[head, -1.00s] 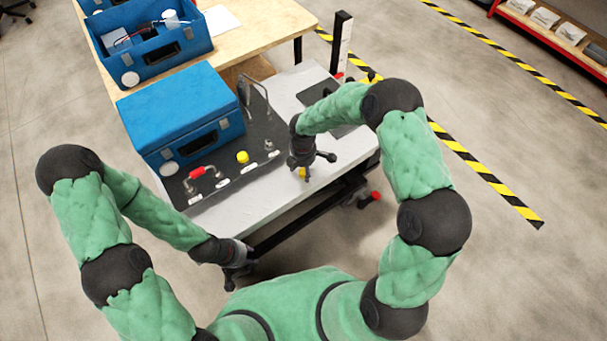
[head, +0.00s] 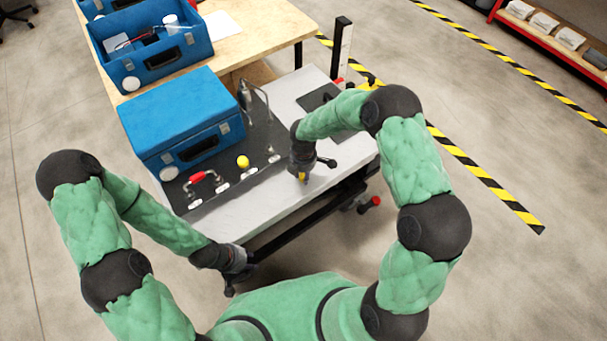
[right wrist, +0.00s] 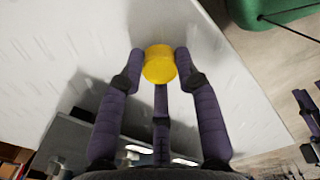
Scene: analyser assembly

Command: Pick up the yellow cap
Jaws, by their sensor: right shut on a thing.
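The yellow cap (right wrist: 159,64) is a short round piece between the fingertips of my right gripper (right wrist: 160,72) in the right wrist view. The fingers touch its sides and are shut on it, over the pale table top. In the head view, my right gripper (head: 303,176) points down near the front edge of the table, and only a bit of yellow shows at its tips. I cannot tell whether the cap is clear of the table. My left gripper (head: 231,284) hangs in front of the table, away from the cap; its fingers are too small to read.
A dark board on the table (head: 236,185) carries a red-handled clamp (head: 203,178), another yellow round piece (head: 243,162) and metal fittings. A closed blue case (head: 175,115) stands at the left. The pale strip of table top (head: 250,210) is bare.

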